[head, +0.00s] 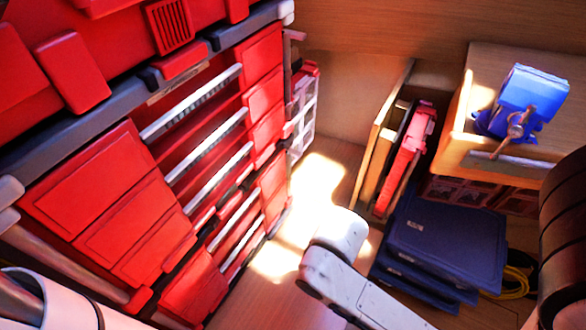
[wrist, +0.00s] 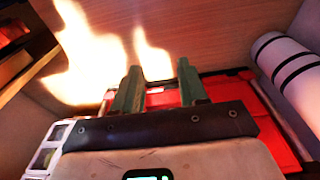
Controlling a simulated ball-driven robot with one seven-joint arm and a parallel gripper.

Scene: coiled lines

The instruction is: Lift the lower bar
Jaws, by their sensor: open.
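A large red tool chest (head: 105,190) fills the left of the head view, with several silver bars across its drawer fronts. The lowest bar that I can make out (head: 243,250) is near the chest's bottom, close to the floor. Another silver bar (head: 234,220) is just above it. I cannot tell which one is meant by the lower bar. My gripper (wrist: 160,87) shows in the wrist view, with two green fingers apart and nothing seen between them. Red panels (wrist: 220,85) lie behind and beside the fingers. The fingers are not distinguishable in the head view.
A blue vise (head: 530,98) sits on a wooden bench (head: 480,140) at the right. Blue flat cases (head: 440,235) are stacked below it. A red item (head: 412,150) leans among boards beside the bench.

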